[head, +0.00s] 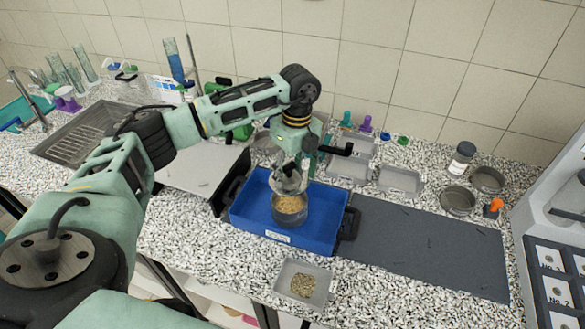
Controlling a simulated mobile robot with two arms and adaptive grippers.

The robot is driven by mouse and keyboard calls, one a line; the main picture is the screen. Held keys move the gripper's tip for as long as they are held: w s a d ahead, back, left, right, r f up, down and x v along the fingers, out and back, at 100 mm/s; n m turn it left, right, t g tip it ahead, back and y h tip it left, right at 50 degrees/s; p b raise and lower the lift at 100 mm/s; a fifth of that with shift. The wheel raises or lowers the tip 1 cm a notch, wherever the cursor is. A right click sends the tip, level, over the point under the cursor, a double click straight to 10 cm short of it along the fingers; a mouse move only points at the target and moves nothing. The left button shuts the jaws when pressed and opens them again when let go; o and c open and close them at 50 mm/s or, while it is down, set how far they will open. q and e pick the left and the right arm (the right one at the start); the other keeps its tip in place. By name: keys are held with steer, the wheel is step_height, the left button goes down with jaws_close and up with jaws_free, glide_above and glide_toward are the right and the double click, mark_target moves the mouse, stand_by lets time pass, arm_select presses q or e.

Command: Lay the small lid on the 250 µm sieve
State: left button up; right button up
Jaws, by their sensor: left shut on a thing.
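My left gripper (289,168) points down over the blue tray and is shut on a pale, see-through-looking piece, the small lid (288,184). The lid is right above a round metal sieve (289,219) with tan grains in it. The lid looks tilted, and I cannot tell whether it touches the sieve rim. The sieve stands in the blue tray (246,212). Its size marking is too small to read. My right gripper is not in view.
A grey dish with grains (318,290) stands in front of the tray. Grey trays (400,181) stand at the back.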

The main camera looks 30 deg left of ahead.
arm_select(q)
steer(key=shift+f+b, duration=1.85)
steer(key=shift+f, duration=1.05)
steer(key=shift+f+b, duration=0.45)
steer(key=shift+f, duration=0.2)
steer(key=o, duration=1.6)
steer(key=shift+o, duration=0.2)
steer(key=shift+r, duration=0.15)
steer(key=shift+r+p, duration=2.45)
steer(key=shift+r, duration=0.95)
